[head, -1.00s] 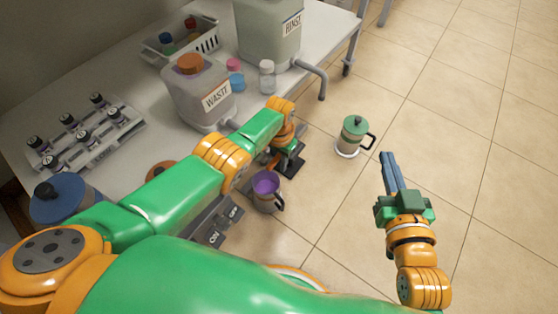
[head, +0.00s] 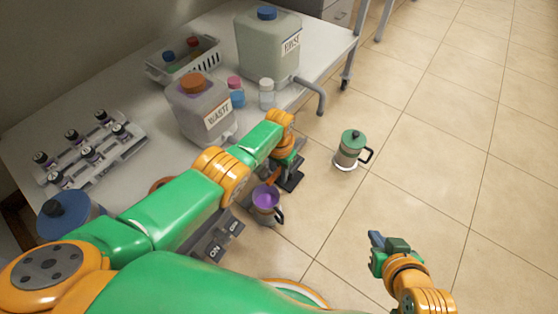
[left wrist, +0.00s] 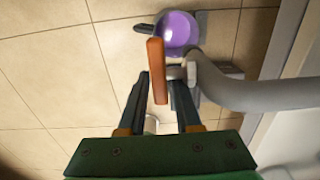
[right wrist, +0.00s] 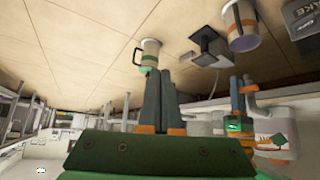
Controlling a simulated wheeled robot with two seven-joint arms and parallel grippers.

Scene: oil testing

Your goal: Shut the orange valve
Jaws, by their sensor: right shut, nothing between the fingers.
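The orange valve handle (left wrist: 157,70) stands between the fingers of my left gripper (left wrist: 160,86) in the left wrist view. The fingers are apart, one on each side of the handle; I cannot tell whether they touch it. In the head view, my left gripper (head: 288,168) is beside the cup, and the orange handle (head: 273,173) shows only in part. A cup of purple liquid (head: 266,196) stands below the waste container's outlet pipe, and it also shows in the left wrist view (left wrist: 178,30). My right gripper (head: 376,240) is shut and empty, away from the valve.
A green-lidded jug (head: 350,148) stands to the right of the cup. An on/off switch box (head: 213,240) lies near the cup. Open floor spreads to the right.

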